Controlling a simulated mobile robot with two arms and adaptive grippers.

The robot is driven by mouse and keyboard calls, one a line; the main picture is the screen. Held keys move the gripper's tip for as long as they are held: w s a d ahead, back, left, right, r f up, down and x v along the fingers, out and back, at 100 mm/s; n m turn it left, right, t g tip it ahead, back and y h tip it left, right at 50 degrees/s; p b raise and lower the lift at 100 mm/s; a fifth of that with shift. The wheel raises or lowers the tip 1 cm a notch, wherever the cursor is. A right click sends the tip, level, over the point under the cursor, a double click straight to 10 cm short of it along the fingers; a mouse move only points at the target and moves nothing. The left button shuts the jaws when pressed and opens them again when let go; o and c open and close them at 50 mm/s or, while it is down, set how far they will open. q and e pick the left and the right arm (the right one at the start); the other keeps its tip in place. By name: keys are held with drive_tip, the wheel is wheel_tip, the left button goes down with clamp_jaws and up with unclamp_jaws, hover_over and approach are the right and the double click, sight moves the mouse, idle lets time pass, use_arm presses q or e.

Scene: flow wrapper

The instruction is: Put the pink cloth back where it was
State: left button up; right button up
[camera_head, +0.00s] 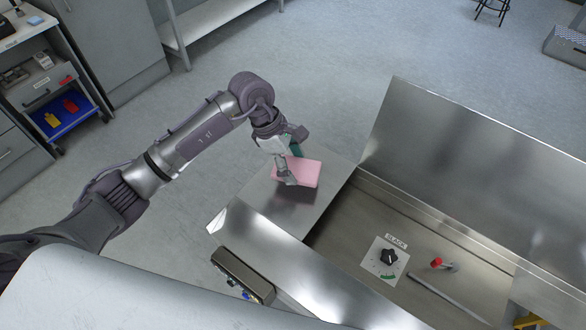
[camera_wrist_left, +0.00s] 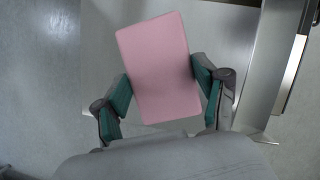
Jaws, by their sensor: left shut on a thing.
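The pink cloth (camera_head: 304,173) is a flat rectangle with rounded corners. My left gripper (camera_head: 289,168) is shut on it, over the steel shelf (camera_head: 320,212) at the left end of the machine. In the left wrist view the cloth (camera_wrist_left: 158,68) lies between the two teal-padded fingers of my left gripper (camera_wrist_left: 165,95), with a finger at each long side. I cannot tell whether the cloth touches the shelf or hangs just above it. My right gripper is in neither view.
The steel machine has a tall back panel (camera_head: 470,150), a knob (camera_head: 389,256) and a red-tipped lever (camera_head: 437,262). A control box (camera_head: 242,275) is on its near side. A cart with a blue tray (camera_head: 70,118) stands at upper left. The floor beyond the shelf is clear.

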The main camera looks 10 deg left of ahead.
sight(289, 167)
use_arm(q)
drive_tip(key=shift+s+f, duration=0.1)
drive_tip(key=shift+f, duration=0.3)
wheel_tip(289, 167, down, 2)
drive_tip(key=shift+f+p, duration=0.2)
drive_tip(key=shift+p, duration=0.55)
drive_tip(key=shift+f, duration=0.4)
drive_tip(key=shift+f, duration=0.15)
drive_tip(key=o, duration=1)
